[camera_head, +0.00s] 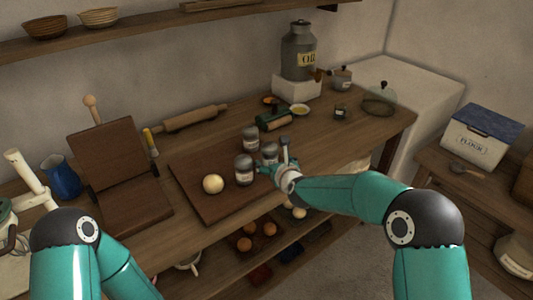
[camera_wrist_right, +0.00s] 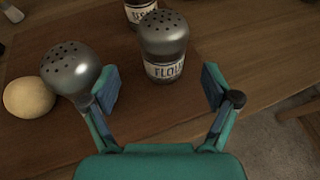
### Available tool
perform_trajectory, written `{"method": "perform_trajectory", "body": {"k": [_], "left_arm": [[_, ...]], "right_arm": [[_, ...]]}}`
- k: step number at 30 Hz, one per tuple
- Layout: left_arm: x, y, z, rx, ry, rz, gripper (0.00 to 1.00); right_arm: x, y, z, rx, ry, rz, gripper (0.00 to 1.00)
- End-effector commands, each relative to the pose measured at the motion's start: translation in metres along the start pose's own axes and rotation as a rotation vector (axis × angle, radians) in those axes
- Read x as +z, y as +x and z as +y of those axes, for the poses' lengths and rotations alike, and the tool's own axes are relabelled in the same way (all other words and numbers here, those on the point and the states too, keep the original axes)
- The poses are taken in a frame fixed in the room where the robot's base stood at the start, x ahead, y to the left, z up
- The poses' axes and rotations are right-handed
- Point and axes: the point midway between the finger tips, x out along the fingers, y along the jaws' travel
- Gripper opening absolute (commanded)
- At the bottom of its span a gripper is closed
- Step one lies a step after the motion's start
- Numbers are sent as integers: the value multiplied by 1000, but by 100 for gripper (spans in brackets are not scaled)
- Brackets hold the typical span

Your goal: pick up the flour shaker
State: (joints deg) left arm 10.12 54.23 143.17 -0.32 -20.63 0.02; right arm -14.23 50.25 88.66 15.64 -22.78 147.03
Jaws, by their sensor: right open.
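The flour shaker (camera_wrist_right: 163,62) has a grey domed lid with holes and a label that reads as flour in the right wrist view. It stands upright on the wooden board just ahead of my right gripper (camera_wrist_right: 160,88), between the lines of its two fingers. In the head view the flour shaker (camera_head: 269,151) is partly hidden by my right gripper (camera_head: 276,164). The right gripper is open and empty, with its fingers apart. My left arm enters at the lower left of the head view; its gripper is out of sight.
A second shaker (camera_wrist_right: 75,70) stands close by the left finger, beside a pale dough ball (camera_wrist_right: 28,97). A third shaker (camera_wrist_right: 140,10) stands behind the flour shaker. A rolling pin (camera_head: 195,117) lies at the back.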

Motion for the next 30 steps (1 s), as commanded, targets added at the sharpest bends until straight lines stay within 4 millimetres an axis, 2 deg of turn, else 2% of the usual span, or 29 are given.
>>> {"method": "perform_trajectory", "body": {"k": [8, 15, 19, 30], "left_arm": [[0, -7, 3, 0, 0, 0, 40], [0, -25, 9, 0, 0, 0, 40], [0, -29, 10, 0, 0, 0, 40], [0, -30, 11, 0, 0, 0, 40]], "right_arm": [[1, 15, 0, 0, -1, 0, 88], [0, 42, -4, 0, -1, 2, 88], [-1, 55, -4, 1, -1, 1, 88], [-2, 62, -3, 1, -2, 0, 88]]}}
